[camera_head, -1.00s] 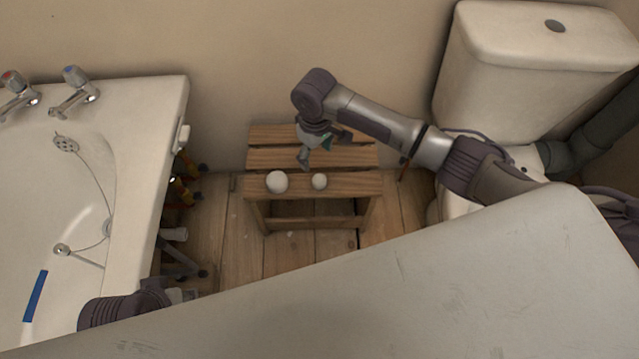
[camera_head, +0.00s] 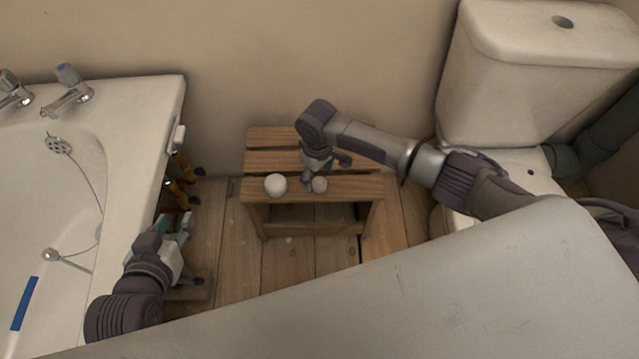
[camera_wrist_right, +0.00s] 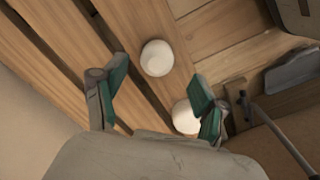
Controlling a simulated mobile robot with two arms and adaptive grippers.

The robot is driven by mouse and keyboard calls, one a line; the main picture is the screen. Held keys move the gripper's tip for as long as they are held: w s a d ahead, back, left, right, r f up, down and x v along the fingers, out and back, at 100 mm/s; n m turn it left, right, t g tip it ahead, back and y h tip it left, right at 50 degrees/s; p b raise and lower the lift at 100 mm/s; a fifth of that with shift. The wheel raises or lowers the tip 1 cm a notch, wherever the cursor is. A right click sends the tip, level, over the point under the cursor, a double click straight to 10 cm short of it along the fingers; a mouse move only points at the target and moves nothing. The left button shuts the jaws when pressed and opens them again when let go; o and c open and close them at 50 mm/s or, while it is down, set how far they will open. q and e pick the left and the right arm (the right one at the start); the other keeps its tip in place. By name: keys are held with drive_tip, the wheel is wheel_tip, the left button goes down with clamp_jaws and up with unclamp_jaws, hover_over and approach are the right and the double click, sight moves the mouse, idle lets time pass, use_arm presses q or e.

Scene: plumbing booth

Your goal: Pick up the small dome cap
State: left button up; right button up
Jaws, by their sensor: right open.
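The small dome cap (camera_head: 320,185) is a white dome on the front slat of the wooden stool (camera_head: 265,160), right of a larger white dome (camera_head: 275,185). My right gripper (camera_head: 311,184) is over the stool, close to the small cap and partly overlapping it in the head view. In the right wrist view its two green-padded fingers (camera_wrist_right: 157,100) are spread apart and empty. There the small cap (camera_wrist_right: 157,57) lies beyond the fingertips, and the larger dome (camera_wrist_right: 187,117) is partly behind one finger. My left gripper (camera_head: 175,222) is beside the bath, with fingers apart and nothing seen between them.
The bath (camera_head: 120,170) stands at the left, with yellow-handled tools (camera_head: 182,185) on the floor beside it. The toilet (camera_head: 530,90) is at the right, and the wall is behind the stool. Floorboards in front of the stool (camera_head: 290,260) are mostly clear.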

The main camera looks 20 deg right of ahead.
sight(320, 181)
drive_tip(key=f, duration=0.1)
drive_tip(key=f+b, duration=0.1)
drive_tip(key=f, duration=0.1)
drive_tip(key=shift+d+f+b, duration=0.25)
drive_tip(key=shift+f+b, duration=0.05)
drive_tip(key=shift+f, duration=0.1)
use_arm(q)
drive_tip(key=w+d+r+t+h, duration=0.1)
drive_tip(key=w+d+r+t, duration=0.1)
drive_tip(key=r+t, duration=0.3)
wheel_tip(320, 181, up, 2)
drive_tip(key=shift+w+r+h, duration=0.25)
drive_tip(key=shift+w+h, duration=0.05)
drive_tip(key=shift+w, duration=0.6)
use_arm(e)
drive_tip(key=c, duration=0.8)
